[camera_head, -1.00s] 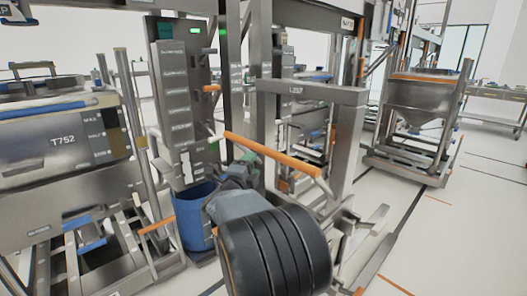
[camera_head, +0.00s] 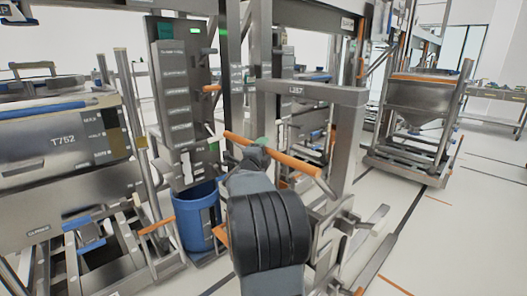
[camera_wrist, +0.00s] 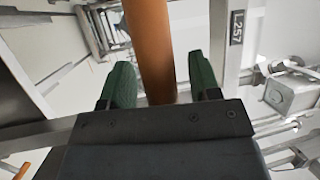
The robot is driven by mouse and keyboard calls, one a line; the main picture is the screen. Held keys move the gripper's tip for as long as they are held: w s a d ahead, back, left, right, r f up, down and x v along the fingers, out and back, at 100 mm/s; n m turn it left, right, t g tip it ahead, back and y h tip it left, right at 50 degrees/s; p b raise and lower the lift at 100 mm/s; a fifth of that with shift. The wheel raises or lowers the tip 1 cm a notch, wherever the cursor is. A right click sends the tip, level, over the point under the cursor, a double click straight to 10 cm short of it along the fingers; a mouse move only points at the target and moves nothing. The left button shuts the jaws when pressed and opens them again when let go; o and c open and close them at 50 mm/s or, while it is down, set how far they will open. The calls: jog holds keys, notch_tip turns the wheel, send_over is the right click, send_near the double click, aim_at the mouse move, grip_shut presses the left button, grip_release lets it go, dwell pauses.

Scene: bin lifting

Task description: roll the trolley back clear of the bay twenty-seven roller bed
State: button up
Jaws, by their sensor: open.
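The trolley is a grey metal frame (camera_head: 327,94) labelled L257, with an orange push bar (camera_head: 295,164) sticking out toward me. My gripper (camera_head: 262,146) is at the middle of this bar, its fingers partly hidden behind my wrist. In the wrist view my gripper (camera_wrist: 158,82) has its two green fingers apart, one on each side of the orange bar (camera_wrist: 150,40). Gaps show between bar and fingers, so it is not clamped. The label L257 (camera_wrist: 237,27) shows at upper right there. I cannot make out the roller bed for certain.
A blue bin (camera_head: 196,222) stands left of my arm, below a grey control column (camera_head: 180,110) with a green light. A steel hopper (camera_head: 424,100) stands at the right. Floor at the lower right is clear.

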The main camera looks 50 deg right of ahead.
jog(key=shift+c, duration=0.5)
grip_shut()
